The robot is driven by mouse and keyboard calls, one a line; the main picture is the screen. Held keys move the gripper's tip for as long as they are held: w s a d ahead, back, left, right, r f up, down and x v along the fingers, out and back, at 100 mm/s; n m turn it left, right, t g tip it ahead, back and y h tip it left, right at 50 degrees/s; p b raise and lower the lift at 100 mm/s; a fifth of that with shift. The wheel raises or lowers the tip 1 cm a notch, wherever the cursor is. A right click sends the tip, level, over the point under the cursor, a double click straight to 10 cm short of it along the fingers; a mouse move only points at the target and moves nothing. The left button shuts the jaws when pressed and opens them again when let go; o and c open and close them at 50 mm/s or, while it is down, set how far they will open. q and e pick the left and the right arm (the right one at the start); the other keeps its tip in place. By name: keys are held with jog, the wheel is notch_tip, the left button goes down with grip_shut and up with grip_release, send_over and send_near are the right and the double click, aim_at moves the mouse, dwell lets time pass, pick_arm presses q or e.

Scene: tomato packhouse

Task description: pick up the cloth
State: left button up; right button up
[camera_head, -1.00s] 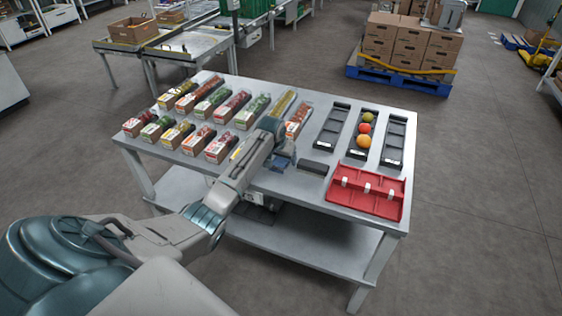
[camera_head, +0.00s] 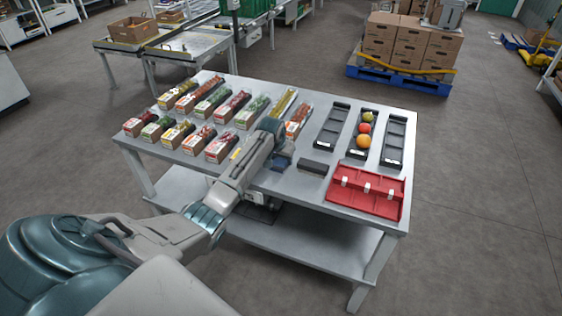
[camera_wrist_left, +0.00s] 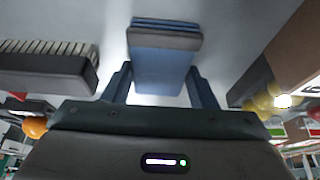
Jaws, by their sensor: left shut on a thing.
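The cloth is a folded blue piece with a grey band; in the left wrist view the cloth (camera_wrist_left: 163,68) sits between the fingers of my left gripper (camera_wrist_left: 160,88). The gripper is shut on it. In the head view the cloth (camera_head: 281,163) shows as a small blue patch at the end of my left arm, over the metal table (camera_head: 300,193). My left gripper (camera_head: 278,153) is partly hidden by its own wrist there. I cannot tell whether the cloth touches the table. My right gripper is not in view.
A dark brush (camera_head: 317,168) lies just right of the cloth; its bristles show in the wrist view (camera_wrist_left: 45,48). Several tomato packs (camera_head: 215,98) stand left and behind. Black trays (camera_head: 330,128) and a red divided tray (camera_head: 366,207) are right. The table front is mostly clear.

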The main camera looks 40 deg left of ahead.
aim_at(281, 162)
pick_arm(q)
jog(key=shift+r, duration=0.3)
notch_tip(281, 162, up, 2)
jog(key=shift+w+r+b, duration=0.1)
jog(key=shift+r+b, duration=0.1)
jog(key=shift+b, duration=0.6)
jog(key=shift+s+d+r, duration=0.3)
jog(key=shift+s, duration=0.25)
jog(key=s+d+r+b, duration=0.1)
jog(key=s+d+b, duration=0.1)
jog(key=s+d, duration=0.6)
jog(key=shift+s+d+r+b, duration=0.15)
jog(key=shift+s+r+b, duration=0.2)
jog(key=shift+s, duration=1.85)
